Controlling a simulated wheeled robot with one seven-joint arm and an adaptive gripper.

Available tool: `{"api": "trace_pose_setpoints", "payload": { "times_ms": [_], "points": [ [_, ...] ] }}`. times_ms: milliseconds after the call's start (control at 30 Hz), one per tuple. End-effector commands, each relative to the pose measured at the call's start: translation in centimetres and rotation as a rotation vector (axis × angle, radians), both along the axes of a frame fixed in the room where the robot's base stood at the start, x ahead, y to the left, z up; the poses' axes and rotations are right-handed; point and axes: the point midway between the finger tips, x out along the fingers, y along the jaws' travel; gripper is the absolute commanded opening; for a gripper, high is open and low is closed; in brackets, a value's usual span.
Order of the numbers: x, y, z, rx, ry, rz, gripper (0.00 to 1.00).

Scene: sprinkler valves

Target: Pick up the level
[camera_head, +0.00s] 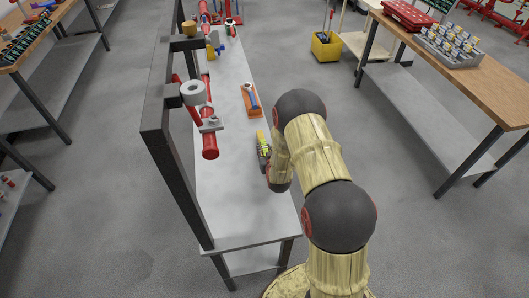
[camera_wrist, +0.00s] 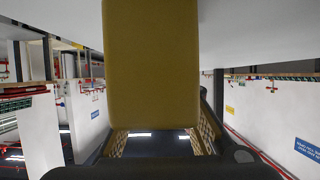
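The level, as far as I can tell, is the small yellow piece (camera_head: 260,137) on the grey bench, at the tip of my arm in the head view. In the wrist view a broad yellow block (camera_wrist: 150,65), probably the level seen close, fills the top centre. My gripper (camera_wrist: 160,143) has its textured finger pads at the two sides of the block's lower end. In the head view my dark gripper (camera_head: 264,154) is low over the bench beside the yellow piece, partly hidden by my arm. Whether both pads press on the block is unclear.
An orange tray (camera_head: 253,113) with a blue-handled item lies farther along the bench (camera_head: 237,205). Red pipes with a valve (camera_head: 208,124) and a dark metal frame (camera_head: 170,150) line its left side. A wooden table (camera_head: 475,85) stands right, and a yellow bucket (camera_head: 326,45) stands behind.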

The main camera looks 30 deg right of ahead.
Motion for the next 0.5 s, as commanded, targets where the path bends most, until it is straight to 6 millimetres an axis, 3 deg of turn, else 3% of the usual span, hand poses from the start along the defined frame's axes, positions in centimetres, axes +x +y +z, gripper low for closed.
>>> {"api": "trace_pose_setpoints", "payload": {
  "times_ms": [367,500],
  "points": [
    [-0.01,0.01,-0.01,0.0,0.0,0.0,0.0],
    [-0.01,0.0,-0.01,0.0,0.0,0.0,0.0]
  ]
}}
